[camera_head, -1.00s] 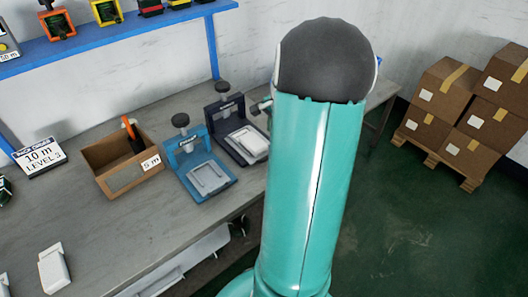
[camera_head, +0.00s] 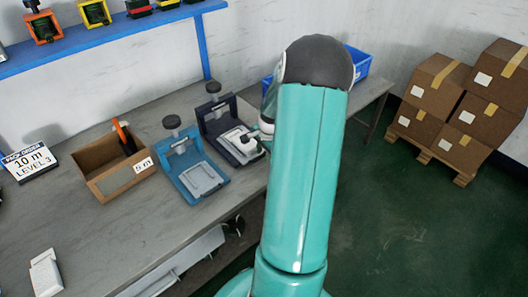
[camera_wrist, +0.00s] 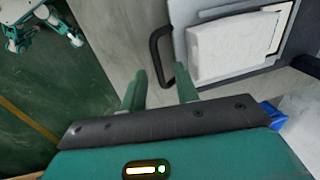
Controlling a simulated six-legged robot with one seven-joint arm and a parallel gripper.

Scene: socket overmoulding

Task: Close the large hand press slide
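Two hand presses stand side by side on the workbench: a dark navy one (camera_head: 218,118) and a blue one (camera_head: 182,150) to its left. I cannot tell for certain from their labels which is the large one. The navy press has a pale slide or mould (camera_head: 240,141) out at its front. In the wrist view a white block (camera_wrist: 228,47) lies on a grey plate, with a black loop handle (camera_wrist: 154,48) at its edge. My gripper (camera_wrist: 160,88) is open, its green fingers apart near the handle's lower end. I cannot tell whether they touch it.
A cardboard box (camera_head: 118,182) holding an orange-handled tool stands left of the presses. A white part (camera_head: 46,272) lies at the bench's front left. A blue bin (camera_head: 355,63) stands at the bench's far end. Stacked cartons (camera_head: 435,85) stand on a pallet at right, with clear green floor.

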